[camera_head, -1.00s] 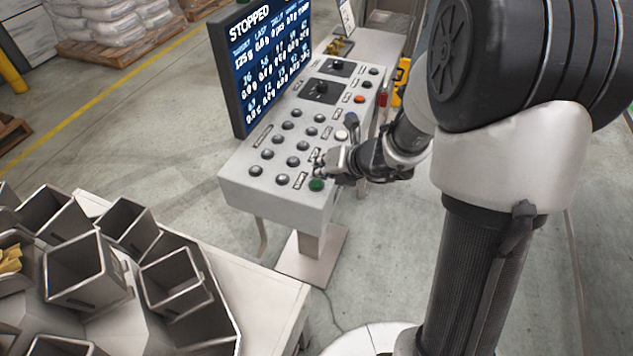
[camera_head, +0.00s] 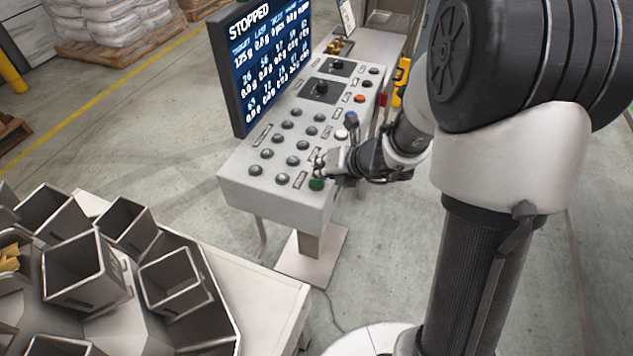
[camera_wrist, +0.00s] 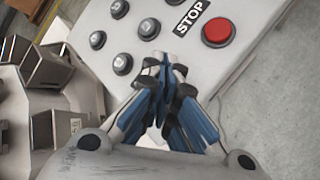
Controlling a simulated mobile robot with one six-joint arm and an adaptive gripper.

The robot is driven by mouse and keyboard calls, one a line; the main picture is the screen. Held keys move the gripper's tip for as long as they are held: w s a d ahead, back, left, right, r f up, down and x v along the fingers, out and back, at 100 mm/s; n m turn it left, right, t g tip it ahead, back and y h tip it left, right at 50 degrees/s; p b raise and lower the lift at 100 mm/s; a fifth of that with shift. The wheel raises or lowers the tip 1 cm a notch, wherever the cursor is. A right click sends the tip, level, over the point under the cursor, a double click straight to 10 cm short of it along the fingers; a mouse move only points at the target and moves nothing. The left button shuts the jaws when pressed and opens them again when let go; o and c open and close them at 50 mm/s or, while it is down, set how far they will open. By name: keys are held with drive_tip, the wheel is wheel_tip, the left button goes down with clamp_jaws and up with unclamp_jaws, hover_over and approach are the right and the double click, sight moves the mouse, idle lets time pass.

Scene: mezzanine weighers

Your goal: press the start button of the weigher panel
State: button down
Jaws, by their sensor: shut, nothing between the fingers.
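The weigher panel (camera_head: 240,187) is a pale grey sloped console with rows of buttons. A green button (camera_head: 316,184) sits at its near right corner, its label not readable; I take it as the start button. My gripper (camera_head: 319,165) is shut and empty, just above and beside the green button; I cannot tell whether it touches. In the wrist view, the closed fingertips (camera_wrist: 165,66) are over the panel's near edge, and the green button does not show. A red button (camera_wrist: 217,30) beside a STOP label (camera_wrist: 192,18) lies to their upper right.
The screen (camera_head: 262,65) behind the panel reads STOPPED. Several grey buttons (camera_head: 283,179) lie left of the green one. An orange button (camera_head: 359,99) and black knobs are farther back. Metal hoppers (camera_head: 175,280) stand at lower left. Floor is clear between.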

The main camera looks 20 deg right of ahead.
sight(319, 181)
drive_tip(key=shift+f+b, duration=0.5)
drive_tip(key=shift+f, duration=0.15)
idle(0.6)
drive_tip(key=shift+r, duration=0.1)
drive_tip(key=shift+r+p, duration=0.75)
drive_tip(key=shift+p, duration=0.1)
wheel_tip(319, 181, up, 5)
drive_tip(key=p, duration=0.5)
drive_tip(key=shift+r, duration=0.1)
idle(0.6)
